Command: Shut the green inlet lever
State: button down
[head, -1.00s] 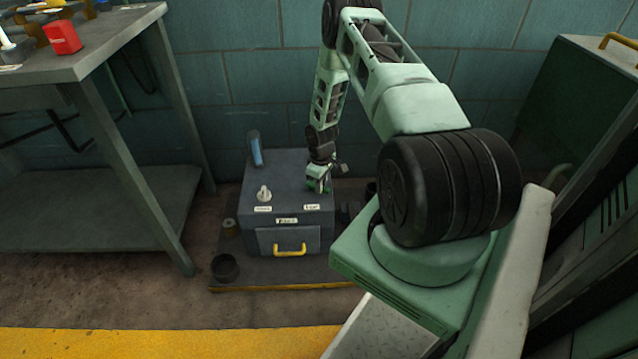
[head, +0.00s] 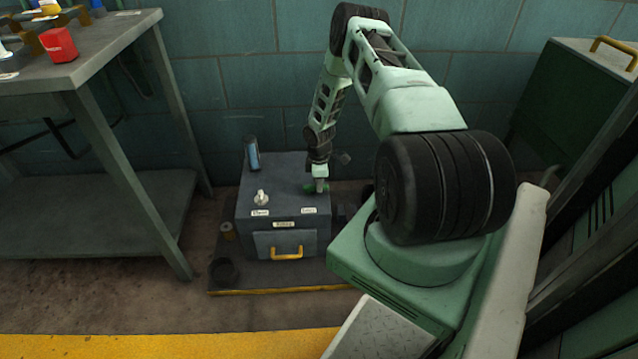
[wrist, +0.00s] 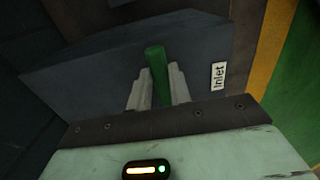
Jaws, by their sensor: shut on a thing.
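The green inlet lever (wrist: 157,75) stands between the two pale fingers of my gripper (wrist: 158,88) in the wrist view. The fingers are shut on it. An "Inlet" label (wrist: 218,76) is on the box surface to the right of the lever. In the head view my gripper (head: 319,186) points down at the right part of the grey box's top (head: 283,180). A bit of the green lever (head: 308,188) shows at its left side there; the rest of it is hidden by the gripper.
A white knob (head: 260,197) and a blue-faced upright cylinder (head: 252,154) stand on the left of the box top. The box front has a yellow handle (head: 287,252). A workbench (head: 105,60) stands at the left, and a dark cup (head: 223,271) is at the box's front left.

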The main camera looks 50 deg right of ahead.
dwell(0.3)
jog(key=c, duration=1.3)
grip_release()
notch_tip(320, 180, up, 17)
jog(key=p, duration=0.4)
jog(key=shift+r, duration=0.2)
